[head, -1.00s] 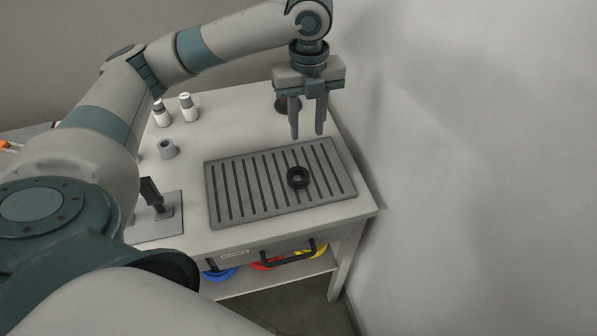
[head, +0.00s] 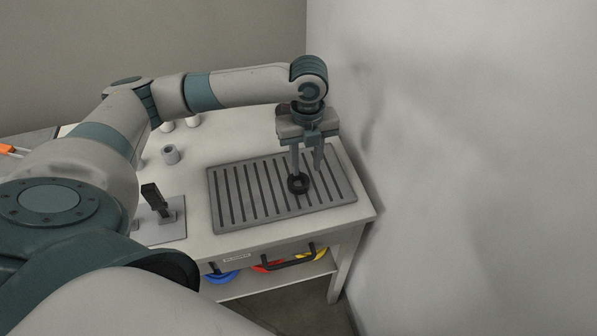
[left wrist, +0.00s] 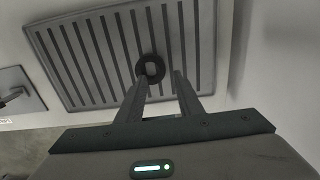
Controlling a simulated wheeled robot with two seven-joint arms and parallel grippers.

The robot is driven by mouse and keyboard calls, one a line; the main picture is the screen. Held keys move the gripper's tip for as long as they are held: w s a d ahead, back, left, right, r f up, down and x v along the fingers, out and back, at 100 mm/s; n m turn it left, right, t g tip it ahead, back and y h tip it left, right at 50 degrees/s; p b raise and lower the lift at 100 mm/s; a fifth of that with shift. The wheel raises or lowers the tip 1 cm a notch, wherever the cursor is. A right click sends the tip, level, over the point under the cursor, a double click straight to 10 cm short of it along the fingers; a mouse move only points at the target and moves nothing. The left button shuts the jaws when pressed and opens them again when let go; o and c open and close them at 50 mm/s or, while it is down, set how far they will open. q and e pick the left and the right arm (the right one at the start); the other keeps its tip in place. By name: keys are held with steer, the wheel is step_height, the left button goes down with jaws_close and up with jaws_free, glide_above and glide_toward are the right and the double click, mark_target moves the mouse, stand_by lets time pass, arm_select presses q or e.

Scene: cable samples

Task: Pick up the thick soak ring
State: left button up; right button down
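A thick black ring (head: 299,184) lies flat on a grey slotted tray (head: 233,208) on the white table. My left gripper (head: 307,173) points down just above the ring, its two fingers apart with nothing held. In the left wrist view the ring (left wrist: 151,67) shows just beyond the fingertips of the open left gripper (left wrist: 154,74), roughly between them. Whether the fingertips touch the ring or tray cannot be told. My right gripper is in neither view.
A small grey cup (head: 171,154) and a plate with a black upright lever (head: 156,200) stand left of the tray. A wall (head: 450,180) rises close to the table's right side. Blue, red and yellow coils lie on the shelf below.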

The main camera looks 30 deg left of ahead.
mark_target(307, 179)
arm_select(q)
steer(key=shift+f, duration=0.25)
steer(key=f+p, duration=0.2)
steer(key=f, duration=0.2)
steer(key=shift+w, duration=0.2)
steer(key=shift+f, duration=0.35)
steer(key=shift+c, duration=0.2)
jaws_close()
